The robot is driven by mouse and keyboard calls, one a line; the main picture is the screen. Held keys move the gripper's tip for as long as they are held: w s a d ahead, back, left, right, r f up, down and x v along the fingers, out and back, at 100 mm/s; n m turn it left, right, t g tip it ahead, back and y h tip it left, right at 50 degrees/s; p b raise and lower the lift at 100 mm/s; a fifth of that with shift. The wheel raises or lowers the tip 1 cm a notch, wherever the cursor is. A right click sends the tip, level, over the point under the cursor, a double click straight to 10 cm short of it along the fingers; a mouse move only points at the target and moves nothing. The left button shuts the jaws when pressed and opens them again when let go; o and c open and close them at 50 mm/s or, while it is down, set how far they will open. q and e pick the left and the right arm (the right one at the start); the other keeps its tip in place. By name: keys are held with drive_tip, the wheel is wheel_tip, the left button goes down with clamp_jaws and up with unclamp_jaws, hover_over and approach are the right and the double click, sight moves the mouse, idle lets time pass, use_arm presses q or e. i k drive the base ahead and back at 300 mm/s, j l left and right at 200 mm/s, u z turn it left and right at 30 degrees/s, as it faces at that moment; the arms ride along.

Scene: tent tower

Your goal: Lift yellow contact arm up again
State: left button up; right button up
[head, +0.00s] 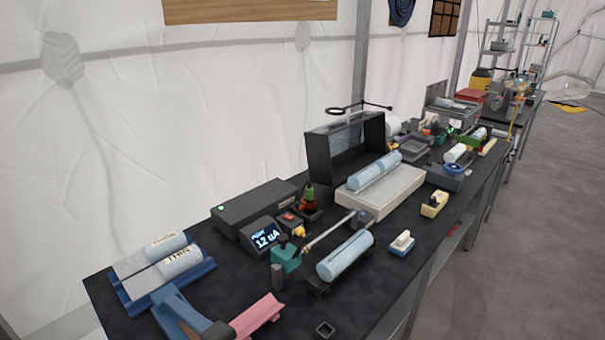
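A small yellow part (299,232), which looks like the yellow contact arm's knob, is beside the display on the black bench. A thin pale rod (330,231) runs near it from a teal block (286,259) to a small grey block (362,218). The rod lies behind a pale blue roll (345,256) in a dark cradle; I cannot tell whether they touch. A small display (266,237) reads 12 uA. Neither of my grippers shows in the head view.
Two wrapped rolls in a blue tray (197,277) lie at the left. A blue piece and a pink trough (258,317) are at the near edge. A grey box, black hood (320,160) and pale block with rolls (409,186) stand behind. A yellow tape dispenser (434,206) is at right.

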sight(300, 232)
drive_tip(key=l+u, duration=0.15)
drive_tip(key=u, duration=0.3)
drive_tip(key=k+l+u, duration=0.15)
drive_tip(key=u, duration=0.3)
drive_tip(key=k+l+u, duration=0.1)
drive_tip(key=u, duration=0.35)
